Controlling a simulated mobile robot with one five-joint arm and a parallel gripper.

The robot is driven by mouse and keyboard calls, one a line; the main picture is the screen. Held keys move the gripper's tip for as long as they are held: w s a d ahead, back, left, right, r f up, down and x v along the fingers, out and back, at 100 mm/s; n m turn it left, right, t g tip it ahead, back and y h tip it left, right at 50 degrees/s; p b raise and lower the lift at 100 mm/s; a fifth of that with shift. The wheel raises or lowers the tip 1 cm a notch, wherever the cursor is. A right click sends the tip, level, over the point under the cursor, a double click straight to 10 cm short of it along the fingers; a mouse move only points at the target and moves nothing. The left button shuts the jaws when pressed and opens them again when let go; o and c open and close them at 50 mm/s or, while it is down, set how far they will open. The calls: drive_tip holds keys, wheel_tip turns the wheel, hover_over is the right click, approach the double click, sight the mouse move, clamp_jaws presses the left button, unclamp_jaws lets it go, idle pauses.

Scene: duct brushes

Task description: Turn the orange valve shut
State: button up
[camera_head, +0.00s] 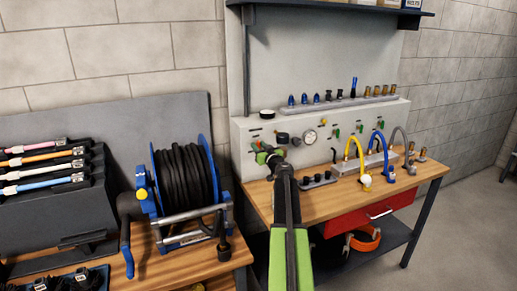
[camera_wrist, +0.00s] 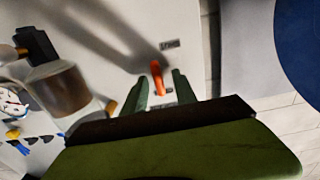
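The orange valve handle (camera_wrist: 157,78) shows in the wrist view as a narrow upright lever on the pale panel, just below a small dark label. My gripper (camera_wrist: 159,82) is open, with one green finger to the left of the handle and one to the right. I see gaps on both sides; I cannot tell how deep the handle sits between the fingers. In the head view my gripper (camera_head: 264,154) is at the left end of the grey panel box (camera_head: 240,175), and the valve cannot be clearly made out behind it.
A dark cylindrical knob (camera_wrist: 60,88) stands left of the fingers in the wrist view. In the head view, a round gauge (camera_head: 310,136) and yellow and blue hoses (camera_head: 378,150) are to the right. A blue hose reel (camera_head: 184,180) stands close on the left.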

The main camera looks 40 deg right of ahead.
drive_tip(key=shift+c, duration=0.4)
clamp_jaws()
drive_tip(key=shift+a, duration=0.15)
drive_tip(key=shift+m, duration=0.3)
